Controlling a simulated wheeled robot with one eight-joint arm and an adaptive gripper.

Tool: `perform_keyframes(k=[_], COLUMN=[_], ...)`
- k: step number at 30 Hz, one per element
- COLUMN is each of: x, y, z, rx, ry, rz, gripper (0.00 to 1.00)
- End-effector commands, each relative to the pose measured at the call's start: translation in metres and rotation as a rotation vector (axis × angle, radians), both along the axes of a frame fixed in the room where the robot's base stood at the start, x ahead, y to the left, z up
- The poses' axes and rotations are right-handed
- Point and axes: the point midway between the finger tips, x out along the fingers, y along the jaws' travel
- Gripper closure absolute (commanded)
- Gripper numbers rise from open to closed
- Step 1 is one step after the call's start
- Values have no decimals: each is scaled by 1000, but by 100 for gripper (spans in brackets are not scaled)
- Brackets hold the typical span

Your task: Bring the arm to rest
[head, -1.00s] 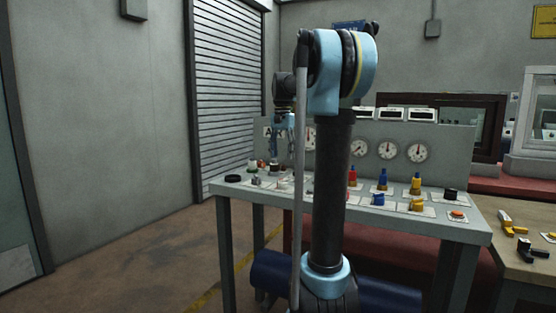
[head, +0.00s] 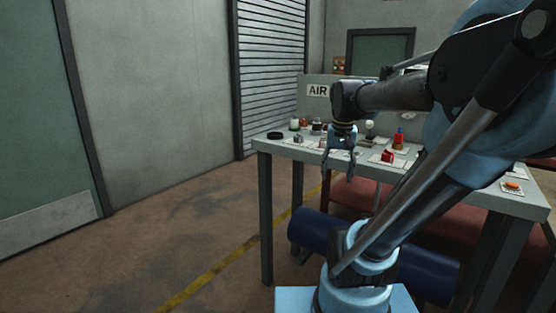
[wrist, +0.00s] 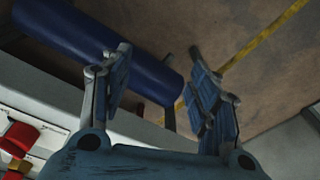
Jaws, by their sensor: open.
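My gripper (head: 339,166) hangs from my arm in front of the grey workbench (head: 264,145), pointing down. In the wrist view my gripper (wrist: 160,80) has its two blue fingers spread apart, with nothing between them. Behind the fingers are the floor and a dark blue cylinder (wrist: 95,40). My arm reaches out from the right of the head view and covers much of the bench's right half.
The bench carries a black ring (head: 275,136), a red block (head: 388,156), an orange button (head: 512,185) and several small fittings. The blue cylinder (head: 305,228) lies below the bench. Open floor (head: 170,230) with a yellow line is at the left.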

Motion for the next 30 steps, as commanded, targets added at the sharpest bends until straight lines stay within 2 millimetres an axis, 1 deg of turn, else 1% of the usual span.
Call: perform_keyframes(k=[1,3,9,12,15,18,20,30], x=[-15,-32,-75,-91,-102,-108,-110,-110], y=[0,0,0,0,0,0,0,0], z=[-15,-33,-89,-112,-129,-139,-141,-141], rx=[-3,-8,-22,-30,-35,-38,-39,-39], ry=[-6,-16,-44,-56,-64,-67,-69,-69], rz=[23,57,149,187,214,231,235,237], gripper=[45,45,45,45,45,45,45,45])
